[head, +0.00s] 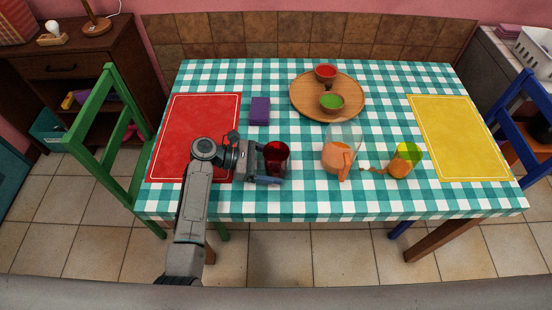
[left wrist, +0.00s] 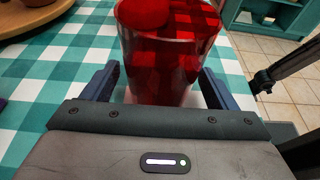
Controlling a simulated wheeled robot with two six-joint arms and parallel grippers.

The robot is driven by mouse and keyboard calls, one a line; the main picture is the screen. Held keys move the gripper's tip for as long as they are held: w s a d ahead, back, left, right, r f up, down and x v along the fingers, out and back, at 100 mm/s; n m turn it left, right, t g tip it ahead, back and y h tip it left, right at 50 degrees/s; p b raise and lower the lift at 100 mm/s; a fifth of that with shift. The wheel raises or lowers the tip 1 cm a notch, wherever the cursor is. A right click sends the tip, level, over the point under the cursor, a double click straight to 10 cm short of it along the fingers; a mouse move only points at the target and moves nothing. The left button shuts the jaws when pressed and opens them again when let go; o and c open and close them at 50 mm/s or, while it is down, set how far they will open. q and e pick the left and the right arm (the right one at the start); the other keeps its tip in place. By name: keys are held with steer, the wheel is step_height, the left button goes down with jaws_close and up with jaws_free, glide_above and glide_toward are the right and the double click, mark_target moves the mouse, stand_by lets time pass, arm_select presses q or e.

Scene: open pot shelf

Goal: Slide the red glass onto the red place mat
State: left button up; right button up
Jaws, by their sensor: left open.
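The red glass (head: 276,158) stands upright on the checkered tablecloth, right of the red place mat (head: 187,118). My left gripper (head: 272,163) is open around the glass, with its fingers on either side. In the left wrist view the red glass (left wrist: 168,50) sits between the two dark fingers of my left gripper (left wrist: 157,88), with a small gap visible on the sides. My left arm lies across the mat's lower right part and hides some of it. My right gripper is not in view.
A purple box (head: 260,111) stands between mat and glass, further back. A wooden tray (head: 300,97) holds a red cup and a green bowl. A pitcher (head: 341,152) and a yellow glass (head: 405,160) stand to the right. A yellow mat (head: 458,138) lies at far right.

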arm_select(q)
steer(key=c, duration=0.7)
steer(key=shift+a+p, duration=0.65)
steer(key=shift+a, duration=0.75)
steer(key=shift+w+a+p, duration=0.15)
steer(key=shift+a+p, duration=0.5)
steer(key=shift+a, duration=1.3)
steer(key=shift+w+a+p, duration=0.1)
steer(key=shift+a+p, duration=0.5)
steer(key=shift+a, duration=1.3)
steer(key=shift+w+a+p, duration=0.15)
steer(key=shift+a+p, duration=0.3)
steer(key=shift+a, duration=2.15)
steer(key=shift+w+a, duration=0.1)
steer(key=shift+a, duration=2.6)
steer(key=o, duration=0.8)
